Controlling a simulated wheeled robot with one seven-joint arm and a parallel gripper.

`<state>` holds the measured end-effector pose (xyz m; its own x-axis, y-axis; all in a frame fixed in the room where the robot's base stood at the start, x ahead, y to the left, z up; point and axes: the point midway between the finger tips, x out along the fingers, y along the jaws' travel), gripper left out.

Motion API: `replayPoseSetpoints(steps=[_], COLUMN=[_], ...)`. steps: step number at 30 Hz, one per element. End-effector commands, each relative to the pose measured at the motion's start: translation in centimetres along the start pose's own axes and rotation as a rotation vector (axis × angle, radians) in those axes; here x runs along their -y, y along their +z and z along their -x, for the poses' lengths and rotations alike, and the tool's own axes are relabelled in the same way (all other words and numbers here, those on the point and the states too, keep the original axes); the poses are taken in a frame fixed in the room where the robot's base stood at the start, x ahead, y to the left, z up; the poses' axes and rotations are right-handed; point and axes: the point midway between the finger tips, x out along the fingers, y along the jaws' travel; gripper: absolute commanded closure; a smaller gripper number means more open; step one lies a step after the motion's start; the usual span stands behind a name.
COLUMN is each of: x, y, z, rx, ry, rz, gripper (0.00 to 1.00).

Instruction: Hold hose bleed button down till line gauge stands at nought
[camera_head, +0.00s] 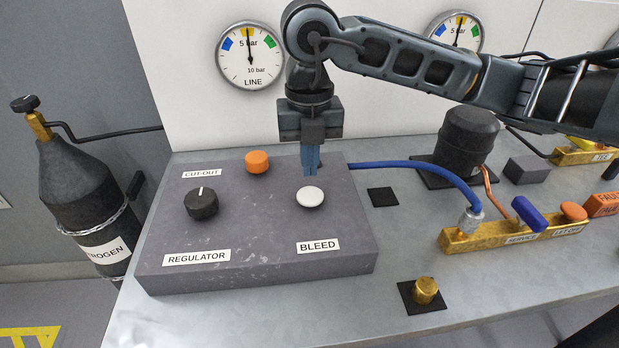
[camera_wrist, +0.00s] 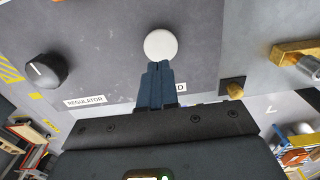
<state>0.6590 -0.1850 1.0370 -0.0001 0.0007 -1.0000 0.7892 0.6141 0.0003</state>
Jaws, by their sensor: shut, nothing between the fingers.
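The white round bleed button (camera_head: 310,197) sits on the grey control block (camera_head: 260,262) above its BLEED label. It also shows in the wrist view (camera_wrist: 160,45). My gripper (camera_head: 311,172) is shut and empty, its blue fingertips pointing down just behind the button in the head view. In the wrist view the fingertips (camera_wrist: 158,66) appear at the button's edge; I cannot tell whether they touch it. The line gauge (camera_head: 250,55), marked LINE, hangs on the back wall with its needle pointing about straight up, near 5 bar, not at nought.
An orange cut-out button (camera_head: 257,161) and a black regulator knob (camera_head: 201,203) share the block. A blue hose (camera_head: 415,168) runs right to a brass manifold (camera_head: 490,236). A nitrogen bottle (camera_head: 85,195) stands left. A brass cap (camera_head: 425,290) sits front right.

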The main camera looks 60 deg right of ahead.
Motion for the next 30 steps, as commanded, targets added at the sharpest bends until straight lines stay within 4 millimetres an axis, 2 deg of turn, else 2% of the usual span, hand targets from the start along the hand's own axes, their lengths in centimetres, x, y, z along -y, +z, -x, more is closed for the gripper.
replayPoseSetpoints(steps=[3, 9, 25, 30], x=[0.0, 0.0, 0.0, 0.0], y=[-0.1, -0.1, 0.0, 0.0], z=[-1.9, -4.2, -5.1, -6.1], rx=[-0.004, -0.002, 0.001, 0.002], ry=[0.000, 0.000, 0.000, 0.000], rz=[-0.002, -0.001, 0.001, 0.001], gripper=[1.00, 1.00, 1.00, 1.00])
